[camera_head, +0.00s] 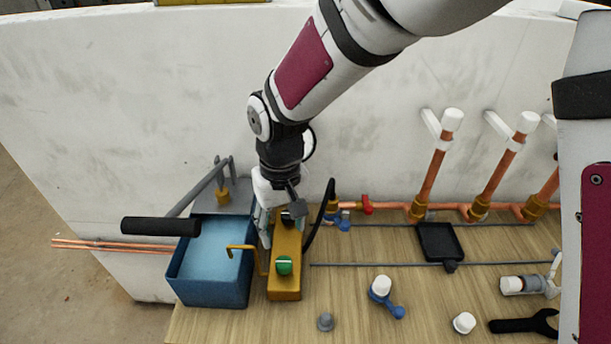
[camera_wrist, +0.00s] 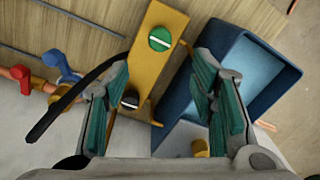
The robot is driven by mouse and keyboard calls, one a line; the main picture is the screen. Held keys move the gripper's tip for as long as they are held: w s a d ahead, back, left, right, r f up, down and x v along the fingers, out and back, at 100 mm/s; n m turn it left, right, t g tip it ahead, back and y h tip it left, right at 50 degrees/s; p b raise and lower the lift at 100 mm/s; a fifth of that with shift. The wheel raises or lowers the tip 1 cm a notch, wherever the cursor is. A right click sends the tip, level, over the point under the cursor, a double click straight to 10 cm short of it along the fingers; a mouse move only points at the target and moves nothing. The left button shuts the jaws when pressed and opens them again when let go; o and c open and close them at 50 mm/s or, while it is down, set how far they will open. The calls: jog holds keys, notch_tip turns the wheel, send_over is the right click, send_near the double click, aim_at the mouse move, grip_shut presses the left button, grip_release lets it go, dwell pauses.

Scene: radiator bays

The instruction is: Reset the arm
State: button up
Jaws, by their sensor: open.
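My arm reaches down from the top of the head view. My gripper (camera_head: 278,225) is above the far end of a yellow box (camera_head: 284,272) with a green knob (camera_head: 284,265) and a dark knob. In the wrist view my gripper (camera_wrist: 165,92) has its two green-padded fingers spread wide. The yellow box (camera_wrist: 160,60) shows between the fingers, with the dark knob (camera_wrist: 130,99) near the left finger. Nothing is held between the fingers. Whether a finger touches the box or the blue tank cannot be told.
A blue tank (camera_head: 210,297) of water with a black-handled lever pump (camera_head: 160,227) stands left of the box. A black hose (camera_head: 327,205) curves close by on the right. Copper pipes (camera_head: 432,175) stand along the white wall. A black tray (camera_head: 440,242), white caps and a wrench (camera_head: 525,324) lie on the wooden bench.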

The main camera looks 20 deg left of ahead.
jog(key=d+r+m+t, duration=0.35)
jog(key=d+r, duration=1.15)
jog(key=d, duration=0.5)
jog(key=s+d+r+m+t, duration=0.1)
jog(key=s+d+r+m, duration=0.1)
jog(key=s+d, duration=0.3)
jog(key=s+d+r+m+t, duration=0.1)
jog(key=s+d+r+m, duration=0.1)
jog(key=s+d, duration=0.4)
jog(key=d, duration=0.3)
jog(key=shift+r, duration=0.25)
jog(key=shift+m, duration=0.25)
